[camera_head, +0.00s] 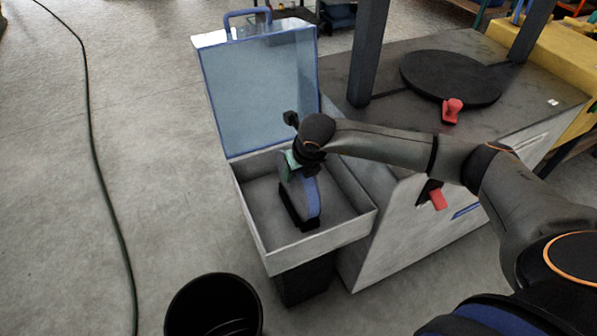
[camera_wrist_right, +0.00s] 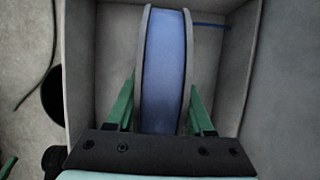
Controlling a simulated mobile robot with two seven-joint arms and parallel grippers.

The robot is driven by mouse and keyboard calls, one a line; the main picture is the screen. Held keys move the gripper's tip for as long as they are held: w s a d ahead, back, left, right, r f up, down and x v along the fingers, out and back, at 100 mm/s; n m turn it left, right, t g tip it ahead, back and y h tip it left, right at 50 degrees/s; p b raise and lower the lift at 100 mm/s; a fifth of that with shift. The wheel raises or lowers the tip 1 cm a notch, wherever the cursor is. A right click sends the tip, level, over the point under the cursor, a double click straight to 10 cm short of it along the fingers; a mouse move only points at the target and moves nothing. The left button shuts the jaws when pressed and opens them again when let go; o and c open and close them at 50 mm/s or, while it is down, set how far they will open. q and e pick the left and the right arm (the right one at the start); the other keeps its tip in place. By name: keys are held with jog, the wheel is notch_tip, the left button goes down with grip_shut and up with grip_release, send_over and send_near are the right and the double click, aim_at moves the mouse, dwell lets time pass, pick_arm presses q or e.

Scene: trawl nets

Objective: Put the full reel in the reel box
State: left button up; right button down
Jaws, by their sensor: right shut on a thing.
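The full reel (camera_head: 312,196), with blue winding between grey flanges, is upright inside the open reel box (camera_head: 318,250). My right gripper (camera_head: 294,162) is shut on the reel from above. In the right wrist view the reel (camera_wrist_right: 165,70) stands between the green fingers of the right gripper (camera_wrist_right: 160,108). The box is a pale open tray, and its see-through blue lid (camera_head: 262,92) stands raised at the back. A dark piece shows around the reel's lower edge; I cannot tell whether the reel rests on the box floor. My left gripper is not in view.
A grey machine cabinet (camera_head: 365,240) with a black round plate (camera_head: 450,77) and red knobs (camera_head: 452,108) stands right of the box. A black bin (camera_head: 214,308) stands in front. A dark cable (camera_head: 95,165) runs along the open floor at left.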

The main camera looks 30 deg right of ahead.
jog(key=c, duration=0.8)
grip_release()
jog(key=shift+f, duration=0.15)
jog(key=o, duration=0.5)
jog(key=p+v, duration=0.1)
jog(key=v, duration=1.1)
jog(key=shift+s+r+p, duration=0.1)
jog(key=shift+r+p, duration=0.15)
jog(key=shift+p, duration=0.15)
